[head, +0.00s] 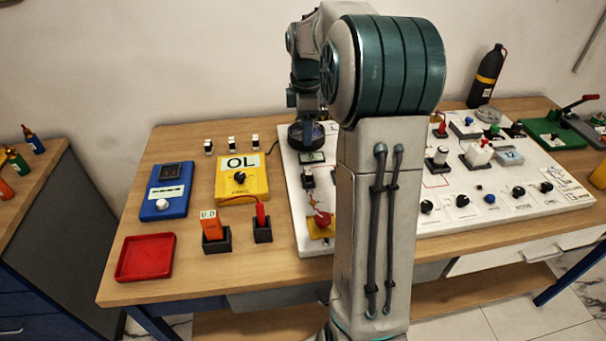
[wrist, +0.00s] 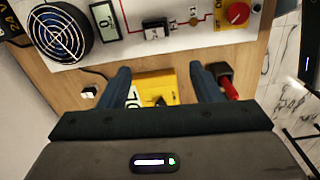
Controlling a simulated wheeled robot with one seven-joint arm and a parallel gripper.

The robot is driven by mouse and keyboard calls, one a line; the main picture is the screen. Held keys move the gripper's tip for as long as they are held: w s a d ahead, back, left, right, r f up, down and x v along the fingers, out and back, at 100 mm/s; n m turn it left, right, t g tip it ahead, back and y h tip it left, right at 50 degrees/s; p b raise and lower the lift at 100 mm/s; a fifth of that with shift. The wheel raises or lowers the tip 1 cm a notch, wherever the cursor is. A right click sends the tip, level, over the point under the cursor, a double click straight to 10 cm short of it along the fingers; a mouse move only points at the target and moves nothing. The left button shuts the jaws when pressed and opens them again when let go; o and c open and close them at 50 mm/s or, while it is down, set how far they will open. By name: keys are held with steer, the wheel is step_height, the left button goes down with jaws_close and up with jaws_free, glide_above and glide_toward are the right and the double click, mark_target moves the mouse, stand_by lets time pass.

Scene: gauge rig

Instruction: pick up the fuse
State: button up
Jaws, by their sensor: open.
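I cannot single out the fuse with certainty. Three small black-and-white pieces stand in a row on the wood behind the yellow meter: a left one (head: 208,147), a middle one (head: 231,143) and a right one (head: 255,142). They may be fuses or their holders. In the wrist view one small pale piece (wrist: 89,92) shows left of my gripper (wrist: 160,72). My gripper is open and nothing is seen held between its fingers. Beyond the fingers lies the yellow meter (wrist: 160,86). In the head view my arm covers part of the panel.
The white panel (head: 520,185) carries a round fan (wrist: 60,34), a black-and-white block (wrist: 156,29) and a red knob (wrist: 237,13). A blue box (head: 166,190), red tray (head: 146,257) and dark holders with an orange piece (head: 211,228) and red probe (head: 261,214) stand left of it.

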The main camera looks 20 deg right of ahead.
steer(key=w+d+f, duration=0.1)
steer(key=d, duration=0.1)
steer(key=n, duration=0.1)
glide_above(308, 170)
step_height(308, 170, down, 9)
steer(key=shift+d+r, duration=0.15)
steer(key=shift+a+f+p, duration=0.15)
steer(key=shift+f+p, duration=0.3)
steer(key=shift+f, duration=0.9)
steer(key=shift+a+f+p, duration=0.1)
steer(key=shift+f+p, duration=0.3)
steer(key=shift+f, duration=0.9)
steer(key=c, duration=1.1)
